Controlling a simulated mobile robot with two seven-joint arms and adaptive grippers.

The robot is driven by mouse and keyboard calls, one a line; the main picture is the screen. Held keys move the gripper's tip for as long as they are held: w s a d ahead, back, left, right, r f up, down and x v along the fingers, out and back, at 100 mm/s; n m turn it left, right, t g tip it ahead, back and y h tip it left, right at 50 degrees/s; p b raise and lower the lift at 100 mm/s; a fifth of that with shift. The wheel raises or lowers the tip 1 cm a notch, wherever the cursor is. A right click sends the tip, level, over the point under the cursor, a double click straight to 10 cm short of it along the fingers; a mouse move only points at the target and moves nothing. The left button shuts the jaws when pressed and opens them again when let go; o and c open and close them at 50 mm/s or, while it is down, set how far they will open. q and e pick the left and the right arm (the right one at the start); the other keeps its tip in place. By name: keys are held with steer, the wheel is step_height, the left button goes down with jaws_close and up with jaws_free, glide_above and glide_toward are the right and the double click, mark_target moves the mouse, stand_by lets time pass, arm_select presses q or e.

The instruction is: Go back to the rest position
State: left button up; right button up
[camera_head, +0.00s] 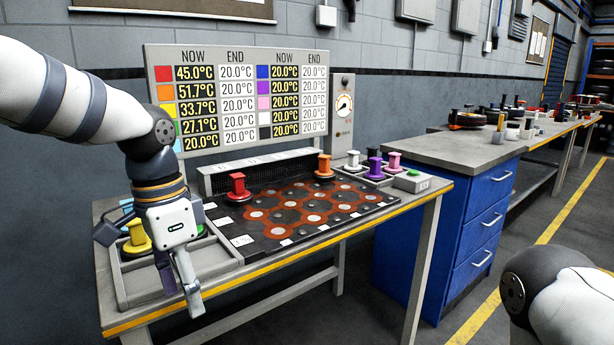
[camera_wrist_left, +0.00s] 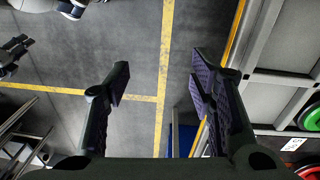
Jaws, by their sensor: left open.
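My left gripper (camera_head: 186,290) hangs down over the front left edge of the workbench. Its fingers are apart and empty, which shows clearly in the left wrist view (camera_wrist_left: 158,80), with only floor between them. My right arm shows at the lower right of the head view, but its gripper is outside that frame. A red spool (camera_head: 238,187) and an orange spool (camera_head: 324,166) stand on the dark board (camera_head: 285,197) with orange-brown hexagons. A yellow spool (camera_head: 137,237) stands in the grey tray (camera_head: 142,284) beside my left wrist.
Purple (camera_head: 374,168), pink (camera_head: 394,162) and white spools stand at the right end of the bench. A temperature panel (camera_head: 237,93) rises behind it. A blue drawer cabinet (camera_head: 452,218) stands to the right. The floor in front has yellow lines and open room.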

arm_select(q)
steer(key=s+d+f+n+g+h, duration=0.1)
steer(key=s+f+n, duration=0.15)
steer(key=f, duration=0.85)
steer(key=s+d+f+n, duration=0.1)
steer(key=s+f, duration=0.3)
steer(key=f, duration=0.7)
steer(key=s+a+f+n, duration=0.2)
steer(key=s+f, duration=0.1)
steer(key=s, duration=0.5)
steer(key=s+a+f+n+y, duration=0.1)
steer(key=s+f, duration=0.3)
steer(key=s, duration=0.4)
steer(key=s+a+f+n+y, duration=0.1)
steer(key=s+a+f+n, duration=0.3)
steer(key=s, duration=0.5)
arm_select(e)
steer(key=shift+w+f, duration=0.1)
steer(key=shift+w, duration=0.7)
